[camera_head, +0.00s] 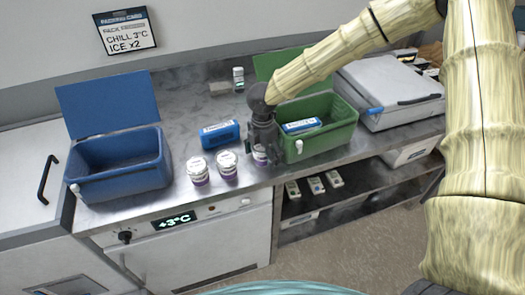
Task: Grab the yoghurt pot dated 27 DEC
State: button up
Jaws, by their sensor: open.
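Three yoghurt pots with white lids and purple lower parts stand in a row near the counter's front edge: a left pot (198,171), a middle pot (227,165) and a right pot (260,155). The lids carry print too small to read, so I cannot tell which one is dated 27 DEC. My gripper (260,150) is open and points down over the right pot, hiding part of it. I cannot tell whether its fingers touch that pot.
A blue open box (118,188) stands left, a green open box (325,145) holding a blue-and-white pack (301,126) close right of my gripper. A blue pack (220,134) lies behind the pots. A small white-topped container (238,78) stands at the back. A display reads +3°C.

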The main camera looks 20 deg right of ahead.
jog(key=c, duration=1)
jog(key=shift+r, duration=0.1)
